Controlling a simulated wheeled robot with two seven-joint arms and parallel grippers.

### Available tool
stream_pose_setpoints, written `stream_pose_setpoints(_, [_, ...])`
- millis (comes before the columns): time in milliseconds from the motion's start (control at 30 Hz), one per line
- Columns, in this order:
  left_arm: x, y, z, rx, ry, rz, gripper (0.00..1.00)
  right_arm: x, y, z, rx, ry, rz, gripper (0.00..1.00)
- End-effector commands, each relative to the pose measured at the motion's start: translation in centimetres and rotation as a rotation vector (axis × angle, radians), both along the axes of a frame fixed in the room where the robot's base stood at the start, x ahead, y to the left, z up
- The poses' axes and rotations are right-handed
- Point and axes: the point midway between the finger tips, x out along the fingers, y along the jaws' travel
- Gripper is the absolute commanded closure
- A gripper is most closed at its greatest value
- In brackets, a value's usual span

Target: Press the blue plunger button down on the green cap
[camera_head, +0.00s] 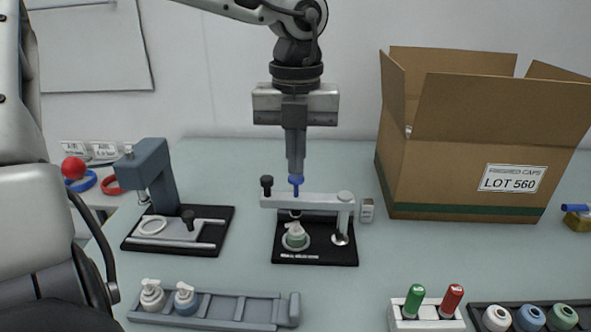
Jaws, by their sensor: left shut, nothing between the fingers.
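The blue plunger button (296,187) stands upright on the grey arm of a small press (320,201) with a black base. The green cap (295,236) sits in a round holder on that base, below the plunger. My left gripper (295,172) points straight down over the blue button, with its fingers shut and nothing between them. The fingertips are at the top of the button; I cannot tell whether they touch it or hover just above it. My right gripper is not in view.
A second press (152,175) stands at left. A grey rack (232,308) with two pump caps lies in front. A large cardboard box (480,145) stands at back right. A holder (427,316) with green and red handles and a cap tray (478,308) sit front right.

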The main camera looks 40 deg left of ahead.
Motion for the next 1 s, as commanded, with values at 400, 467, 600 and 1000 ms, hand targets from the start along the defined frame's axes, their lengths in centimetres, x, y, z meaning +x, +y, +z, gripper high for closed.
stream_pose_setpoints(400, [0.1,0.0,1.3,0.001,-0.002,0.0,1.0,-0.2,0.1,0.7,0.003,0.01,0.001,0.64])
stream_pose_setpoints(467, [0.1,0.0,1.9,0.001,-0.002,0.0,1.0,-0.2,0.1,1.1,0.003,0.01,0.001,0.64])
stream_pose_setpoints(600, [0.0,0.0,3.4,0.0,-0.001,0.0,1.0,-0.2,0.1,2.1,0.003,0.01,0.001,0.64])
stream_pose_setpoints(1000, [0.0,0.0,5.0,0.001,-0.001,-0.001,1.0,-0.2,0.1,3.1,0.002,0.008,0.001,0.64])
